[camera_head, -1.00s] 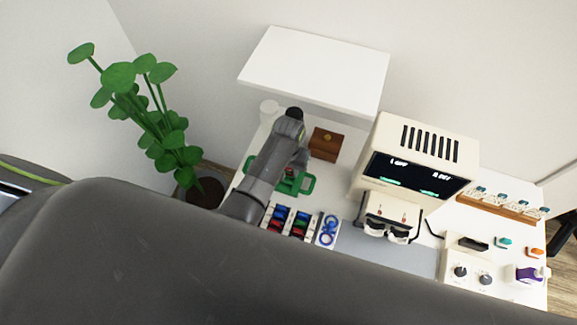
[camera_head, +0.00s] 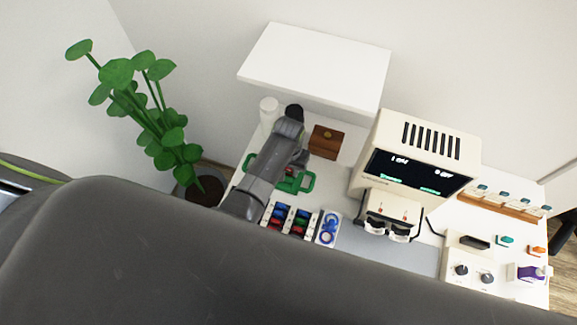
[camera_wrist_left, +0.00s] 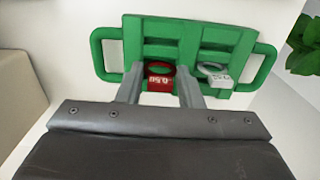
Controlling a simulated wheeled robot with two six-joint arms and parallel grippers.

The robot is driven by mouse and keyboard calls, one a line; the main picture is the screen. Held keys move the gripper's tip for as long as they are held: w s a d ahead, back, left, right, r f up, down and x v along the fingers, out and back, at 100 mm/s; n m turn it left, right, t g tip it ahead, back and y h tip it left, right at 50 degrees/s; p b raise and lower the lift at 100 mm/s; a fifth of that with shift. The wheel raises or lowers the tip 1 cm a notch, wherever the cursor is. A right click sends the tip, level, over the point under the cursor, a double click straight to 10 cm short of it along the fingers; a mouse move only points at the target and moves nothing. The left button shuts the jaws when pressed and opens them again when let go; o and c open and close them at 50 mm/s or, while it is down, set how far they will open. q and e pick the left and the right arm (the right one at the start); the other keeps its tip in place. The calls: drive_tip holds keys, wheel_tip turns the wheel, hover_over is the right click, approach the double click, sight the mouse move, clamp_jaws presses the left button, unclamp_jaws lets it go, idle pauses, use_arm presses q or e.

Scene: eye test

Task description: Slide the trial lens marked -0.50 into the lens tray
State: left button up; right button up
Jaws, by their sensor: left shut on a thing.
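The green lens tray (camera_head: 308,182) stands at the left of the white table, under my left arm; it also shows in the left wrist view (camera_wrist_left: 264,66), with a handle at each end. My left gripper (camera_wrist_left: 160,72) is shut on a red-tabbed trial lens (camera_wrist_left: 159,84), whose tab reads 0.50 upside down; its sign is hard to read. The lens is at the tray's slots; how deep it sits I cannot tell. A grey-tabbed lens (camera_wrist_left: 218,78) is in the tray beside it. In the head view the left fingertips are mostly hidden. My right gripper is out of view.
A brown box (camera_head: 326,142) and a white cylinder (camera_head: 269,112) stand behind the tray. A rack of coloured lenses (camera_head: 290,221) and a blue-ringed holder (camera_head: 329,229) are in front. A cream machine (camera_head: 427,130) stands to the right, a white shelf (camera_head: 314,63) overhead, a plant (camera_head: 165,130) left.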

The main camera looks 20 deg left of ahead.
use_arm(q)
drive_tip(key=shift+f, duration=0.65)
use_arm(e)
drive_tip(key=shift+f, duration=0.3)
use_arm(q)
drive_tip(key=o, duration=1)
